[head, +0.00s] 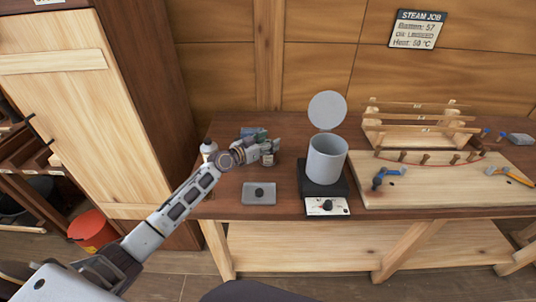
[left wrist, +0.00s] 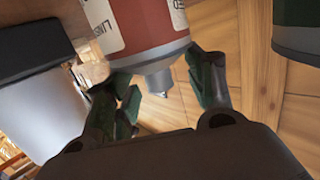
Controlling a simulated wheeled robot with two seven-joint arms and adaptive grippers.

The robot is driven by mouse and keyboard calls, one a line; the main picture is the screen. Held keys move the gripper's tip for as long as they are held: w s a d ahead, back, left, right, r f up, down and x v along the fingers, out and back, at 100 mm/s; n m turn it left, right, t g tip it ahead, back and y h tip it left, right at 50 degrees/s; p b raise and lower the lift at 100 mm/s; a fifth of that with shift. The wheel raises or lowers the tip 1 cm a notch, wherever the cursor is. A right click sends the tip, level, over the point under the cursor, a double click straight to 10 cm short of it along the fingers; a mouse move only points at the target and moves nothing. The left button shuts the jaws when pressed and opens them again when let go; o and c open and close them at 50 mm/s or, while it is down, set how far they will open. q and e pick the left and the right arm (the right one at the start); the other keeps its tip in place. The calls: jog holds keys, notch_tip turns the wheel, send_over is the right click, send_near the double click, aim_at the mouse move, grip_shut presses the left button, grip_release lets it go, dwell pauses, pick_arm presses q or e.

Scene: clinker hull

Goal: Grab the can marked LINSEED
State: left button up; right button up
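The can marked LINSEED (left wrist: 150,28) is red with a white label, and the start of the word shows in the left wrist view. It has a short grey spout (left wrist: 158,80) pointing toward the gripper. My left gripper (left wrist: 165,88) is open, with its two green-padded fingers on either side of the spout and gaps between. I cannot tell if a finger touches the can. In the head view my left gripper (head: 266,147) is over the back left of the bench, among small containers, and it partly hides them. My right gripper is not in view.
A dark green can (left wrist: 298,28) is close by. A white bottle (head: 208,149) stands left of the gripper. A grey pot (head: 327,160) with its lid raised sits on a black heater to the right. A grey box (head: 259,196) lies in front. A wooden rack (head: 420,130) stands farther right.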

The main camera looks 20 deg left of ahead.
pick_arm(q)
jog(key=shift+s+f, duration=0.1)
jog(key=shift+f, duration=0.05)
jog(key=c, duration=0.7)
jog(key=shift+f, duration=0.15)
grip_shut()
jog(key=shift+s+d+f, duration=0.1)
jog(key=shift+f, duration=0.1)
jog(key=shift+r, duration=0.75)
jog(key=r, duration=0.6)
jog(key=shift+w+p, duration=0.2)
jog(key=shift+p, duration=0.2)
notch_tip(320, 180, up, 12)
jog(key=shift+f, duration=0.25)
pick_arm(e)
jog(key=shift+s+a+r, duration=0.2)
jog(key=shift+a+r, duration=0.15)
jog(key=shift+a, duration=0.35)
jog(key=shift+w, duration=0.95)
